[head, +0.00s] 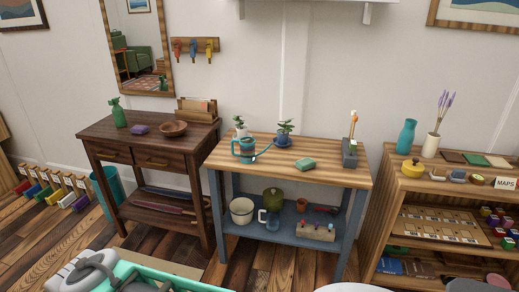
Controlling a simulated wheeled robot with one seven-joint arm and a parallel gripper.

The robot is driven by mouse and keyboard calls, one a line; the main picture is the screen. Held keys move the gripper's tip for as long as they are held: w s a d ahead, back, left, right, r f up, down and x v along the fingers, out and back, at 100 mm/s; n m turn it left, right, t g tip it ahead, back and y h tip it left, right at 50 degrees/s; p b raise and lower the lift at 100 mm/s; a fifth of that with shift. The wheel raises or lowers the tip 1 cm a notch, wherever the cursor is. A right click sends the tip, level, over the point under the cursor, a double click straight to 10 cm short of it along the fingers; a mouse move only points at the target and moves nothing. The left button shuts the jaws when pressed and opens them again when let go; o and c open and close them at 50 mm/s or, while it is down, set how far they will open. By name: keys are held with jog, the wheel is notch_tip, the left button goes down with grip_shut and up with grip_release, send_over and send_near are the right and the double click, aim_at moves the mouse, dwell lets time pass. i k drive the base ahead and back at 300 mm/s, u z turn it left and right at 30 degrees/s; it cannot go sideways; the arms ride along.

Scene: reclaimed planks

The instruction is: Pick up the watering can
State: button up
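The watering can (243,151) is teal and stands upright on the wooden top of the blue-legged bench (225,159), near its left end. Its thin spout reaches up and to the right, in front of a small plant in a blue pot (284,140). A second small plant in a white pot (240,132) stands right behind the can and is partly hidden by it. I cannot make out my gripper in the head view, and nothing is touching the can.
A dark wooden table (105,130) stands left, a shelf unit (377,180) right. A teal-rimmed container (160,275) crosses the bottom edge. Plank floor shows before the bench.

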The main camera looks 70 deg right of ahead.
aim_at(248, 154)
jog(key=z, duration=0.7)
jog(key=i, duration=0.75)
jog(key=z, duration=0.75)
